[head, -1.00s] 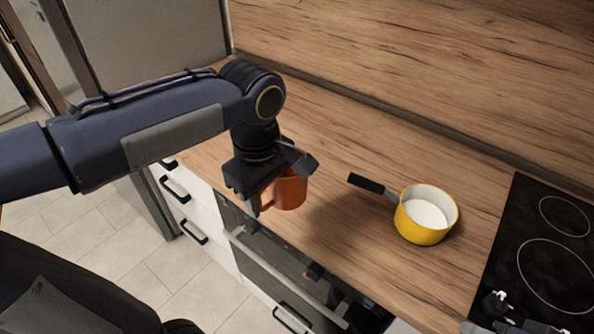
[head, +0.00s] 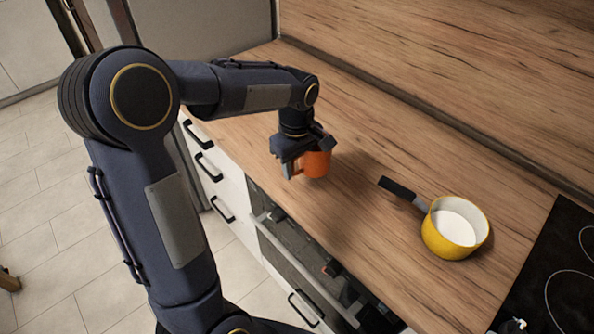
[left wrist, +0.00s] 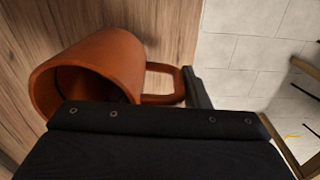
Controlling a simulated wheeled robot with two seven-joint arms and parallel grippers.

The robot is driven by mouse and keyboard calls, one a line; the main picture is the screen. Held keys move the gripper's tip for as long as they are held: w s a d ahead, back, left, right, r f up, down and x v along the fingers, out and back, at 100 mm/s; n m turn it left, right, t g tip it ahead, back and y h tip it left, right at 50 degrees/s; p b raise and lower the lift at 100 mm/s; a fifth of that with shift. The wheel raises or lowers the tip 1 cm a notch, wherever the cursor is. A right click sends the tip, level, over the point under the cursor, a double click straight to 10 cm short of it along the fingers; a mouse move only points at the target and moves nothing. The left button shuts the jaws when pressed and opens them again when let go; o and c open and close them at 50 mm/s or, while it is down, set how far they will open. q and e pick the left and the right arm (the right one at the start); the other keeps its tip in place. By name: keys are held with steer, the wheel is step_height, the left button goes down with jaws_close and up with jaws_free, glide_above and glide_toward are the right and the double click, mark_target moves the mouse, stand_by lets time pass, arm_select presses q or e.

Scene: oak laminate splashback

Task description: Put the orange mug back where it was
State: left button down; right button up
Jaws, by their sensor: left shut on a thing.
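The orange mug (head: 317,163) is in my left gripper (head: 295,166) over the wooden counter, near its front edge. My left gripper points down and is shut on the mug at its handle side. In the left wrist view the mug (left wrist: 115,62) lies beyond the dark gripper body, with its opening partly hidden. Its handle (left wrist: 163,84) reaches toward a gripper finger (left wrist: 196,88). Whether the mug's base touches the counter I cannot tell. My right gripper is not in view.
A yellow saucepan (head: 443,241) with white contents stands on the counter (head: 400,155) to the right, its black handle (head: 397,189) pointing toward the mug. A black hob (head: 560,262) lies farther right. The counter behind the mug is clear.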

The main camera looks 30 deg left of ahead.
arm_select(q)
steer(key=shift+w+a+f, duration=0.1)
steer(key=shift+w+f, duration=0.05)
steer(key=shift+f, duration=0.85)
steer(key=shift+w+a+f, duration=0.1)
steer(key=shift+w+f, duration=0.05)
steer(key=shift+f, duration=0.8)
steer(key=shift+f, duration=0.15)
steer(key=c, duration=0.8)
jaws_free()
